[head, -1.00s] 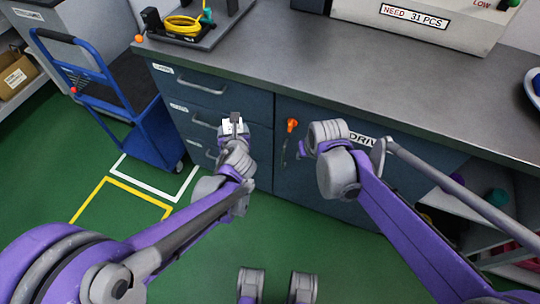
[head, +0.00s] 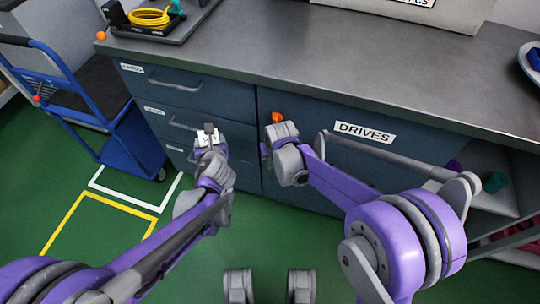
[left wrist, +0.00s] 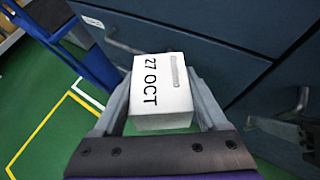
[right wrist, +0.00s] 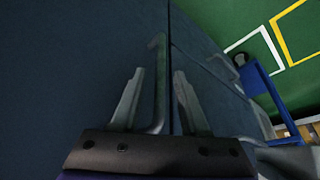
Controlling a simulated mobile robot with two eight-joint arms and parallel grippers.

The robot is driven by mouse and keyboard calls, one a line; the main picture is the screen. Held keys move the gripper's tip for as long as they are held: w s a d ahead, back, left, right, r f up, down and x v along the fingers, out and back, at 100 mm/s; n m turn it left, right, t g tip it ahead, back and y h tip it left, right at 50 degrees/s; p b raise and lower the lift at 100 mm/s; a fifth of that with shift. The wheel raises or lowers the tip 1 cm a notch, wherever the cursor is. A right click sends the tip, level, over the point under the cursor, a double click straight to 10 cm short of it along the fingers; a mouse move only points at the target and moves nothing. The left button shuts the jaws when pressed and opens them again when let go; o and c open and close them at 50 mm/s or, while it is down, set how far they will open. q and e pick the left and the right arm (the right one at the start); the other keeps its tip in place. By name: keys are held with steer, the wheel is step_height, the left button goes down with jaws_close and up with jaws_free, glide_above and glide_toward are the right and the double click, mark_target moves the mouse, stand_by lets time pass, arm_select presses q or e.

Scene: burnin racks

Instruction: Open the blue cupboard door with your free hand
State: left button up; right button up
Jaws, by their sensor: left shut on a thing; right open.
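The blue cupboard door (head: 330,165) carries a DRIVES label (head: 365,132) and looks closed, below the counter. My right gripper (head: 266,150) is at the door's left edge. In the right wrist view, the door's grey bar handle (right wrist: 160,80) lies between the open fingers of my right gripper (right wrist: 157,85); I cannot tell whether they touch it. My left gripper (head: 210,130) is shut on a white box (left wrist: 160,100) marked 27 OCT, held in front of the drawers. An orange knob (head: 277,117) shows at the door's upper left.
Drawers (head: 190,90) with bar handles are left of the door. A blue trolley (head: 130,140) stands further left on the green floor. The grey counter (head: 300,55) runs above. Open shelves (head: 485,195) are at the right. Floor before the door is clear.

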steer(key=shift+x, duration=0.8)
jaws_close()
stand_by(0.9)
